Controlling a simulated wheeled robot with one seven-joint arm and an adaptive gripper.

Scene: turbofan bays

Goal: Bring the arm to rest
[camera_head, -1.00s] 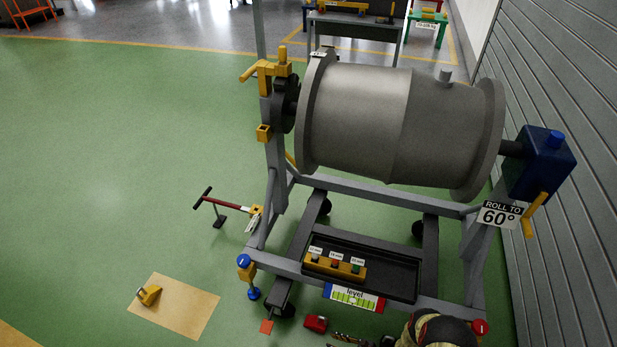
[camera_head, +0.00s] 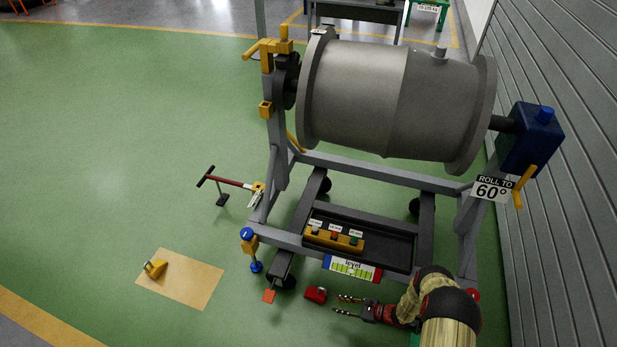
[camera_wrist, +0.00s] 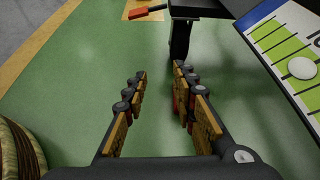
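My arm (camera_head: 447,315) reaches in from the bottom right of the head view, in front of the stand's near edge. My gripper (camera_head: 342,305) points left, low over the green floor beside the level board. In the wrist view my gripper (camera_wrist: 160,75) has its two fingers apart, with only green floor between them. Nothing is held.
A grey drum (camera_head: 390,100) hangs in a wheeled stand with a black tray (camera_head: 385,246). The level board (camera_head: 352,268) is close to my gripper and also shows in the wrist view (camera_wrist: 290,50). Open floor lies left.

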